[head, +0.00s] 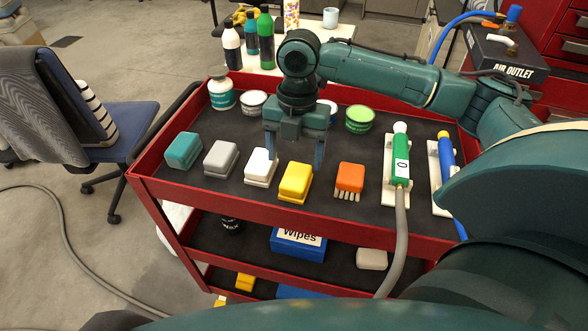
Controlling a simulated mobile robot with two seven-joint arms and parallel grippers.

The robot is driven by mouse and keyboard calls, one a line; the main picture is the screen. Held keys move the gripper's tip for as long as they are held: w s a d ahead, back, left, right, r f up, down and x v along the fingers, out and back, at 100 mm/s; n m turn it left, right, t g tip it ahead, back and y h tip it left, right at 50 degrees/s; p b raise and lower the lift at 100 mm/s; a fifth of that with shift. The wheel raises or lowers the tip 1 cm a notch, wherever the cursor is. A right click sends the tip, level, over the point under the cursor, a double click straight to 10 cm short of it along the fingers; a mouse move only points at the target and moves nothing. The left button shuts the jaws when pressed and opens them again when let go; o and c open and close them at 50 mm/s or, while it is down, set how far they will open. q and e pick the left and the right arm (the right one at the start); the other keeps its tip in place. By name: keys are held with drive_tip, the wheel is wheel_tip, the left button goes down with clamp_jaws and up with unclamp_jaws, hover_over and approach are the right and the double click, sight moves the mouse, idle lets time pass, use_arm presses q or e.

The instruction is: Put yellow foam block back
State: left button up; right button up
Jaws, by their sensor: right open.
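The yellow foam block (295,182) sits on the dark top shelf of the red cart (150,190), near its front edge. It stands in a row between a white block (261,167) on its left and an orange brush (349,180) on its right. My right gripper (293,160) points down above the shelf, just behind the yellow and white blocks. Its two fingers are spread apart with nothing between them. Whether the fingertips touch the shelf, I cannot tell. My left gripper is not in view.
Teal (183,150) and grey (220,159) blocks stand at the left of the row. Tins, including a green-lidded one (359,119), stand behind. A green-handled tool (400,160) and a blue one (446,155) lie in holders at right. A chair (110,120) stands left of the cart.

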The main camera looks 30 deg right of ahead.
sight(295, 177)
drive_tip(key=shift+w+d+r, duration=0.1)
drive_tip(key=shift+d+r, duration=0.05)
drive_tip(key=shift+r, duration=1.55)
